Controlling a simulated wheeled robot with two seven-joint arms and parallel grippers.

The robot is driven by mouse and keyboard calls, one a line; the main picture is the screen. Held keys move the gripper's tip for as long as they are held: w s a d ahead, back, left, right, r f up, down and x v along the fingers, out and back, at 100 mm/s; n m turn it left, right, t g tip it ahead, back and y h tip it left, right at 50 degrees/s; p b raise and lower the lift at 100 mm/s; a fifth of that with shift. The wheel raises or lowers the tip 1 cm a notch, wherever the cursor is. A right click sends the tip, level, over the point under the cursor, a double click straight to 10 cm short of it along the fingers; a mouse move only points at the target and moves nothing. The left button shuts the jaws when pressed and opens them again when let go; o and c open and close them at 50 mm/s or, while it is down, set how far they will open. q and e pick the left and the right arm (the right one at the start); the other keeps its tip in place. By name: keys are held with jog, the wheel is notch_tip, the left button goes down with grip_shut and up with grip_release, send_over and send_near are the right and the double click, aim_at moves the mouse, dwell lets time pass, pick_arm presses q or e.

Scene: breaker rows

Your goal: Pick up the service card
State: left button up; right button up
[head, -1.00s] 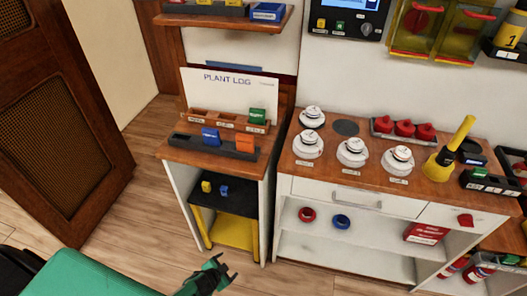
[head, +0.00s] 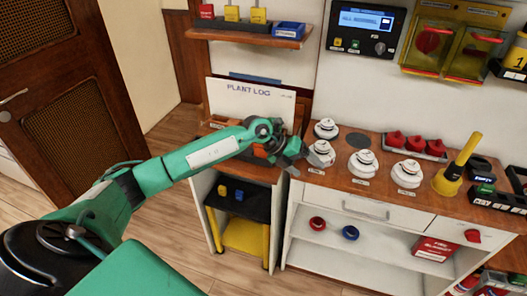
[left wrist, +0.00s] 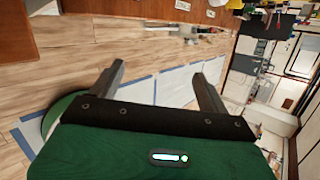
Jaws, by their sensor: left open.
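I cannot tell which thing is the service card. In the earlier head view, blue and green cards stand in racks on the small cabinet below the plant log board (head: 250,100). In the head view now, my left arm crosses in front of those racks and hides nearly all of them. My left gripper (head: 304,158) is in the air near the right edge of that cabinet, close to the white round knobs. It is open and empty. In the left wrist view, its two fingers (left wrist: 158,85) are spread over floor and pale panels. My right gripper is not in view.
Floor is free at the lower left.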

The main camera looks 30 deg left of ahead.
pick_arm(q)
jog(key=a+r+y, duration=0.4)
jog(key=a+y, duration=0.1)
jog(key=a, duration=0.3)
jog(key=a+r+y, duration=0.4)
jog(key=a, duration=0.5)
jog(key=p, duration=0.3)
send_over(262, 151)
jog(key=s, duration=0.1)
jog(key=shift+n, duration=0.3)
jog(key=f, duration=0.7)
jog(key=shift+s+a, duration=0.1)
jog(key=shift+a, duration=0.1)
jog(key=shift+f, duration=0.35)
jog(key=p+x, duration=0.2)
jog(key=x, duration=0.1)
jog(key=shift+w+f, duration=0.4)
jog(key=shift+f, duration=0.4)
jog(key=c, duration=1.1)
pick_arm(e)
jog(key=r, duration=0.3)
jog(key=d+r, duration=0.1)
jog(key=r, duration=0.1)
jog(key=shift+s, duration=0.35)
pick_arm(q)
jog(key=shift+o, duration=0.2)
jog(key=shift+r, duration=0.1)
